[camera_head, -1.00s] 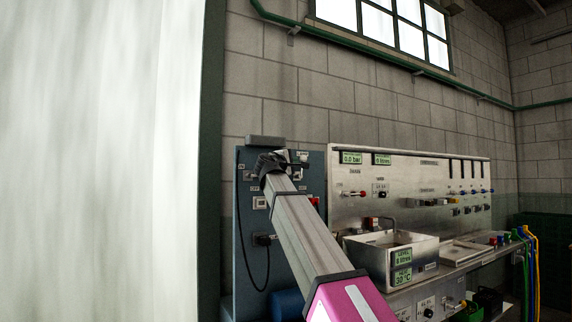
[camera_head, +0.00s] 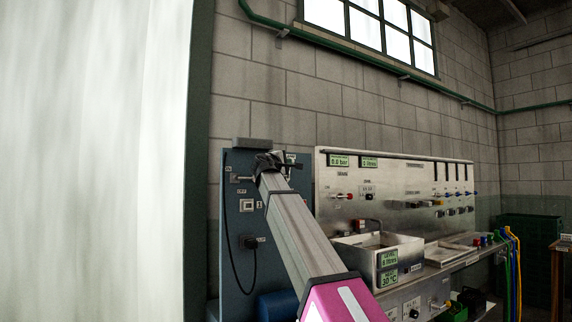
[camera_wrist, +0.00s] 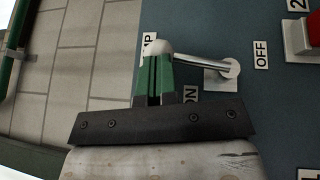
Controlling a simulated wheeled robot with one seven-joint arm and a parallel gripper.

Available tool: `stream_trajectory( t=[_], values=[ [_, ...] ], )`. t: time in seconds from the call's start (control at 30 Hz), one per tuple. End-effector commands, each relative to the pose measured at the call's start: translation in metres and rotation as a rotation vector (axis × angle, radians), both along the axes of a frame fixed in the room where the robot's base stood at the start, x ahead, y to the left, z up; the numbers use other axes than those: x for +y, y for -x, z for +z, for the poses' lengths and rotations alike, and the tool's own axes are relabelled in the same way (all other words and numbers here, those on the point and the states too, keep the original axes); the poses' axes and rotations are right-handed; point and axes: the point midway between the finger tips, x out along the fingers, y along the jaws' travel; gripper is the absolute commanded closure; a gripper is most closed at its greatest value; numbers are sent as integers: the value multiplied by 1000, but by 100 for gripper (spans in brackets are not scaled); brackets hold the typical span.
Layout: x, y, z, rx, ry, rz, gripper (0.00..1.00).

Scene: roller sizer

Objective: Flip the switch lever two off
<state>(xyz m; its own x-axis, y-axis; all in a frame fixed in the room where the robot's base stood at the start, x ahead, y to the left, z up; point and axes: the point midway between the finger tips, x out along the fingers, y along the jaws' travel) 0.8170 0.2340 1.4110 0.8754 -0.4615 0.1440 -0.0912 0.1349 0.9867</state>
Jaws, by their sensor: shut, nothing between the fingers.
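In the wrist view a metal switch lever (camera_wrist: 202,58) sticks out from its square mount on the blue panel (camera_wrist: 275,95). An OFF label (camera_wrist: 261,54) is right of the mount and an ON label (camera_wrist: 190,93) lies below the rod. The lever's pale rounded end is at the tips of my gripper (camera_wrist: 153,60). The green fingers are shut with nothing between them, and appear to touch or nearly touch that end. In the head view my gripper (camera_head: 268,163) is at the panel's upper part, and my arm hides part of the panel.
A red button (camera_wrist: 303,35) is right of the lever, beside a label 2. A steel bench with a sink (camera_head: 362,257) stands right of the panel. A cable hangs at the panel's left.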

Motion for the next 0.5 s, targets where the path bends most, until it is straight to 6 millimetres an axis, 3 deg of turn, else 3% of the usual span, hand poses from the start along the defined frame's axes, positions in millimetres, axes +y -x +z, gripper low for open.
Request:
stream_trajectory(
  t=[0.5],
  values=[
    [-20,-16,6,197,-291,-1,100]
  ],
)
